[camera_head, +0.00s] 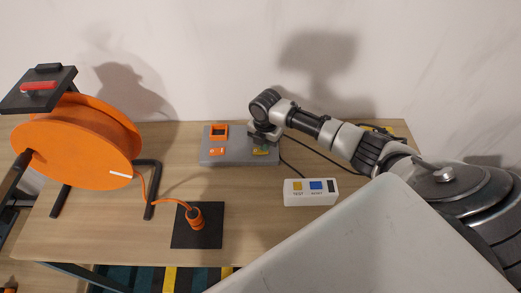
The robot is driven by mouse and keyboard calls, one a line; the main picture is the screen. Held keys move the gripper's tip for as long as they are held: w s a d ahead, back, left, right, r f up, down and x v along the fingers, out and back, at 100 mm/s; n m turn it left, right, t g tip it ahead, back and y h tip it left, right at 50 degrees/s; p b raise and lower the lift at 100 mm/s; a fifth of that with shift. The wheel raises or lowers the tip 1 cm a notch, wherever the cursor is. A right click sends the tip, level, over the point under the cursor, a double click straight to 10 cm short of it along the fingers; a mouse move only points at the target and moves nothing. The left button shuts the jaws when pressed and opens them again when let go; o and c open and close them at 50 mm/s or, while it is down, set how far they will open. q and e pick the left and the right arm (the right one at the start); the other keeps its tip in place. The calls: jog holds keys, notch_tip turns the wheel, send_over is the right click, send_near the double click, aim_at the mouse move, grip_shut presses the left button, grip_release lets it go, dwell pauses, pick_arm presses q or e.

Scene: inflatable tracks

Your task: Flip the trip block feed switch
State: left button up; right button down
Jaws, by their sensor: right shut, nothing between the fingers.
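A grey block (212,156) lies near the back of the wooden table. On its left part are an orange square frame (219,131) and a small orange part (217,151) in front of it. On its right part is a yellow part (260,151), partly covered by my right gripper (262,143). The gripper points down over it and is shut with nothing held. I cannot tell whether its fingertips touch the yellow part. Which part is the feed switch, and its position, I cannot make out. My left gripper is not in view.
An orange cable reel (80,140) on a black stand is at the left. Its orange cable runs to a plug (195,216) on a black plate (198,238). A white box (310,192) with yellow and blue buttons lies right of centre. Dark cables run behind it. The wall is close behind.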

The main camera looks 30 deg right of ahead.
jog(key=shift+s+f+b, duration=0.1)
jog(key=shift+f+b, duration=0.2)
jog(key=shift+f, duration=0.25)
jog(key=shift+r, duration=0.1)
jog(key=shift+r+p, duration=0.9)
jog(key=shift+p, duration=0.15)
notch_tip(320, 180, up, 5)
jog(key=p, duration=0.5)
jog(key=shift+r, duration=0.1)
